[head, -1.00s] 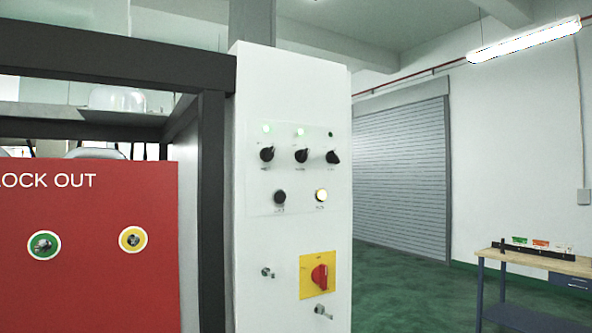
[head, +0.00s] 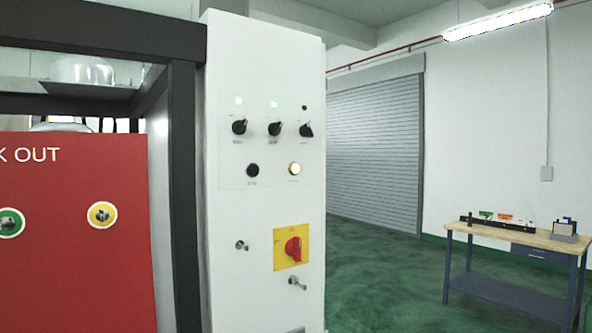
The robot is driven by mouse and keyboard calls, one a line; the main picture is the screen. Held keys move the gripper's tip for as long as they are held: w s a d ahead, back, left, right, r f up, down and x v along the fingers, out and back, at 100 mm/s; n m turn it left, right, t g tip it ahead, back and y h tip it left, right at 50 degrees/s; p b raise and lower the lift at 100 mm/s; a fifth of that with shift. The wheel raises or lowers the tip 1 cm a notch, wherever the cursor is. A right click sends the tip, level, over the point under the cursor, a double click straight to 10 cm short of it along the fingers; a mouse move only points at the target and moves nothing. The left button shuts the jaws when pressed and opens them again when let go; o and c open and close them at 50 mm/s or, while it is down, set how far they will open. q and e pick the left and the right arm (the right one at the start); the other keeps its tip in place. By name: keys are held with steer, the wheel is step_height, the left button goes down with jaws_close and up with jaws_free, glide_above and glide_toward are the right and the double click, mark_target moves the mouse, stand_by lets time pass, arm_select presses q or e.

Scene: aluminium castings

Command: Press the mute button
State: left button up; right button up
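A white control cabinet (head: 222,290) stands upright at the centre-left of the head view. Its panel has a dark round button (head: 253,170) and a lit yellowish-white button (head: 294,169) side by side. Small labels sit under both, too blurred to read, so I cannot tell which is the mute button. A red rotary switch (head: 293,249) on a yellow plate is lower down. Neither of my grippers is in view.
A red lock-out board (head: 75,260) and dark frame (head: 184,200) stand left of the cabinet. A workbench (head: 500,236) with small items stands at the right. A grey roller shutter (head: 375,150) is behind. Green floor (head: 385,275) between cabinet and bench is open.

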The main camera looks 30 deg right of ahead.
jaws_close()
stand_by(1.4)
